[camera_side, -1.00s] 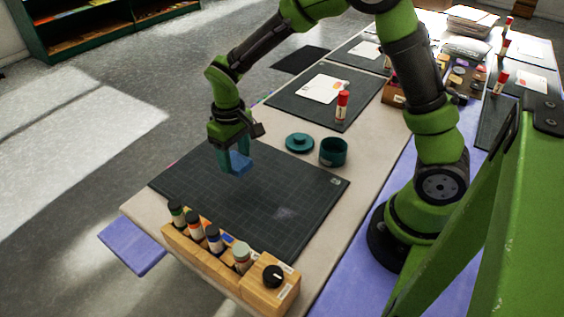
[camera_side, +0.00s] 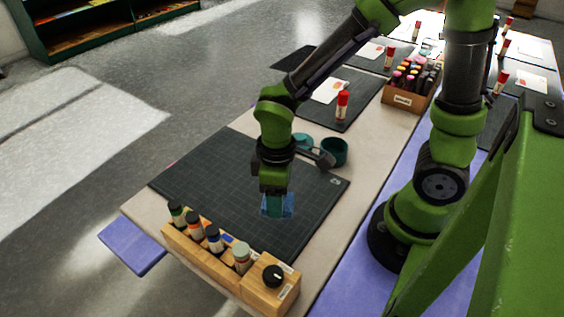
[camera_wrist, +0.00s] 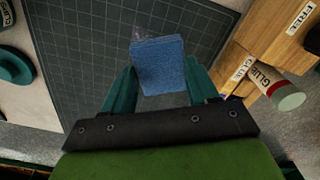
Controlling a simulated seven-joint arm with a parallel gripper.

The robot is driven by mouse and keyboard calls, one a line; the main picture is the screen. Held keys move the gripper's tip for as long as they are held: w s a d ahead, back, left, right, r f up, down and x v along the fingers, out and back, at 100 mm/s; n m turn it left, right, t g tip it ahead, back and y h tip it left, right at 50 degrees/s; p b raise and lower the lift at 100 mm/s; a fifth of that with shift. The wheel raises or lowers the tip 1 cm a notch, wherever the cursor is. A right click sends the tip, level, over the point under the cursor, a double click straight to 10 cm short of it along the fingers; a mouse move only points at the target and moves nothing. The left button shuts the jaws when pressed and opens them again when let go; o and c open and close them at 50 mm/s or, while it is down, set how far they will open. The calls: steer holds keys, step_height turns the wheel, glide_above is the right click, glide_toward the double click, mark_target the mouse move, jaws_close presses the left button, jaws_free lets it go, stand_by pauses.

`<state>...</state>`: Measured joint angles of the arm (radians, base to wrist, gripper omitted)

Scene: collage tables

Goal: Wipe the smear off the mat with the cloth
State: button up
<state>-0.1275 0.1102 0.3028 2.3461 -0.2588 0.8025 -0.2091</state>
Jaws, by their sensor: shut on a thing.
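The blue cloth (camera_side: 289,206), a folded pad, is held between the teal fingers of my gripper (camera_side: 277,205). In the wrist view the cloth (camera_wrist: 158,66) sits between the two fingertips (camera_wrist: 160,80), which are shut on it. It is low over the right part of the dark gridded mat (camera_side: 210,172); I cannot tell whether it touches. A faint whitish smear (camera_wrist: 147,38) shows on the mat just beyond the cloth's far edge in the wrist view. In the side view the cloth and fingers hide the smear's place.
A wooden rack (camera_side: 205,254) with several bottles stands along the mat's front edge. A teal jar (camera_side: 334,152) and its lid (camera_side: 302,140) stand behind the mat, close to my wrist. A red-capped glue stick (camera_side: 343,104) and a marker box (camera_side: 405,98) are farther back. The mat's left is clear.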

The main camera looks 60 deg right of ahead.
steer(key=shift+s+d+f, duration=0.1)
steer(key=shift+s+f, duration=0.2)
steer(key=shift+f, duration=0.05)
steer(key=shift+w+f, duration=0.1)
steer(key=shift+f, duration=1.85)
steer(key=shift+f, duration=0.4)
steer(key=shift+d+r, duration=0.1)
steer(key=shift+d, duration=2)
steer(key=shift+a, duration=2.25)
